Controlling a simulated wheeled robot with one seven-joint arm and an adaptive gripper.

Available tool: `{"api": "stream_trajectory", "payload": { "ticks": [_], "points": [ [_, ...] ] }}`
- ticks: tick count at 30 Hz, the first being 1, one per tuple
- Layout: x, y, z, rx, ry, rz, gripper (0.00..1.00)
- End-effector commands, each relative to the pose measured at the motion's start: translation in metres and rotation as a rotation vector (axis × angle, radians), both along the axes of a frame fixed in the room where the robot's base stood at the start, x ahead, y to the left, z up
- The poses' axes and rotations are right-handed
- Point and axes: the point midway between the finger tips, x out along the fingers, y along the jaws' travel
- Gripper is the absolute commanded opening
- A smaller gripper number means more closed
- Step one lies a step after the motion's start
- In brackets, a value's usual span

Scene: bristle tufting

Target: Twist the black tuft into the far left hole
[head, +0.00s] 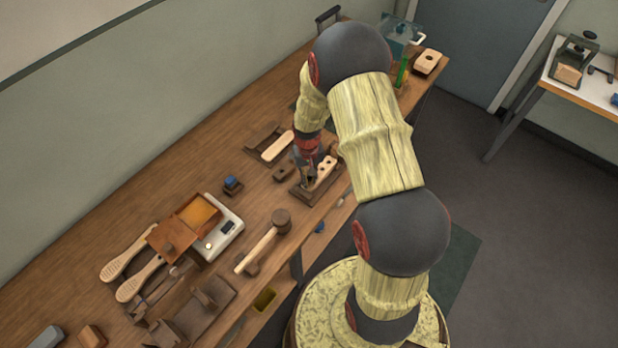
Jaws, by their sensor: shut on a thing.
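The light wooden block with dark holes (325,170) sits in a dark wooden holder (301,193) near the front edge of the bench. My gripper (309,180) points down at the near left end of this block and is shut on a small dark thing, taken as the black tuft. The tuft is too small and too hidden by the fingers to make out clearly. I cannot tell whether its tip is in a hole or above one. The gripper and arm hide part of the block.
A second pale block (277,146) lies in a dark tray behind. Another holed block (427,62) lies at the far end. Bare bench lies along the wall.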

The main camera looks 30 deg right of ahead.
Motion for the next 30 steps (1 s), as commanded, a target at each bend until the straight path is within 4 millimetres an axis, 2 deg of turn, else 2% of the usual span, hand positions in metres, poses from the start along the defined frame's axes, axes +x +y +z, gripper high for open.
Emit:
{"api": "stream_trajectory", "payload": {
  "ticks": [11,12,21,23,30],
  "points": [
    [0.0,0.0,0.0001,0.0,0.0,0.0,0.03],
    [0.0,0.0,0.0001,0.0,0.0,0.0,0.14],
    [0.0,0.0,0.0001,0.0,0.0,0.0,0.31],
    [0.0,0.0,0.0001,0.0,0.0,0.0,0.35],
    [0.0,0.0,0.0001,0.0,0.0,0.0,0.36]
  ]
}}
